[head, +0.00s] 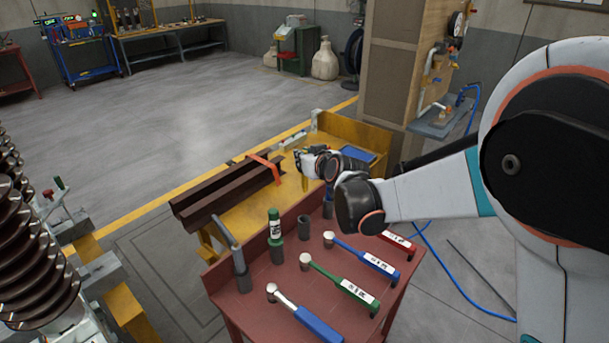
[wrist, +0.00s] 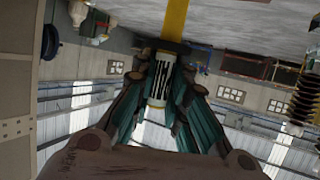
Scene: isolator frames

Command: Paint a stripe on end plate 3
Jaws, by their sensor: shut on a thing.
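My gripper (head: 303,164) is above the yellow bench at centre, shut on a paint marker. A small yellow end (head: 304,184) hangs below the fingers in the head view. In the wrist view the marker (wrist: 161,78) shows a white and black striped label between the teal-lined fingers. A green marker with a white label (head: 275,224) stands upright in a holder on the red table. Grey blocks on yellow beams (head: 97,273) stand at the left beside the ribbed brown insulator (head: 38,250). I cannot tell which part is end plate 3.
The red table (head: 255,322) carries an empty-looking holder (head: 304,228), a bent grey tool (head: 236,256) and hammers with blue (head: 318,322), green (head: 345,289) and red handles. Dark steel beams (head: 225,192) lie on the yellow bench (head: 238,217). Open floor (head: 180,120) lies behind.

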